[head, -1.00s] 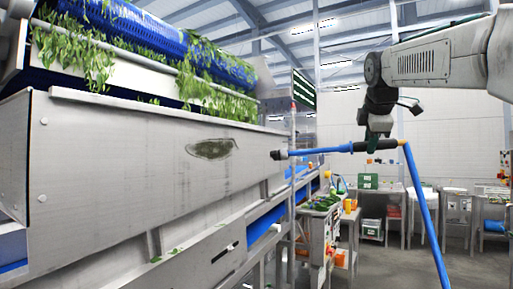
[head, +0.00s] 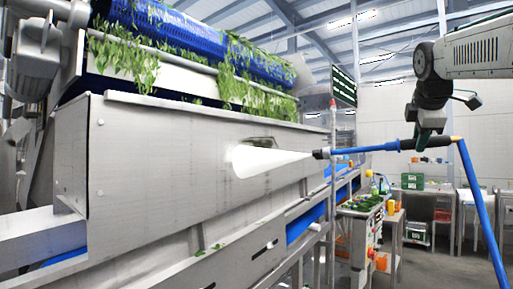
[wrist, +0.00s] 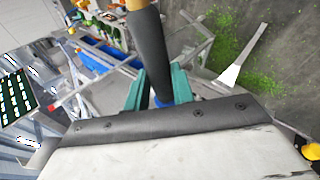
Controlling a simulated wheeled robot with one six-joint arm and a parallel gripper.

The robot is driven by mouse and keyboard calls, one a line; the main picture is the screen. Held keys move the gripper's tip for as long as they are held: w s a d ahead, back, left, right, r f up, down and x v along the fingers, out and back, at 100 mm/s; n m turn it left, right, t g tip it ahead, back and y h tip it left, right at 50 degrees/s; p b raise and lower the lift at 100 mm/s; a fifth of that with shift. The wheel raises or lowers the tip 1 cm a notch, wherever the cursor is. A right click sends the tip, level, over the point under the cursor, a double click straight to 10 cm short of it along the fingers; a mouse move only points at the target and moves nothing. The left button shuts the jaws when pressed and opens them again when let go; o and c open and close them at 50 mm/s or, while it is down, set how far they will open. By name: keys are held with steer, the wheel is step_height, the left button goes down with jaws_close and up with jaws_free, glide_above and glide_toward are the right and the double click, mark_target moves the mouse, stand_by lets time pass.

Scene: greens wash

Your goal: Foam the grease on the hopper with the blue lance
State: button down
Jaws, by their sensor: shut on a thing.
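My gripper (head: 425,136) is shut on the dark handle of the blue lance (head: 370,148), right of the hopper (head: 150,150). The lance is nearly level, its nozzle pointing left at the hopper's grey side wall. A white spray cone leaves the nozzle and widens onto the wall. It covers most of the dark grease patch (head: 236,152); only a little dark edge shows. A blue hose (head: 480,205) hangs from the lance's rear end. In the wrist view, the teal fingers (wrist: 158,92) close around the black handle (wrist: 147,45).
A blue drum (head: 200,38) with leafy greens sits above the hopper. Tables line the back wall. Open floor shows at the lower right. Green scraps lie on the floor in the wrist view (wrist: 255,75).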

steer(key=shift+r, duration=0.1)
steer(key=a+v, duration=0.1)
steer(key=v, duration=0.6)
steer(key=shift+a+r, duration=0.3)
steer(key=shift+a, duration=0.15)
stand_by(0.7)
steer(key=shift+w, duration=0.1)
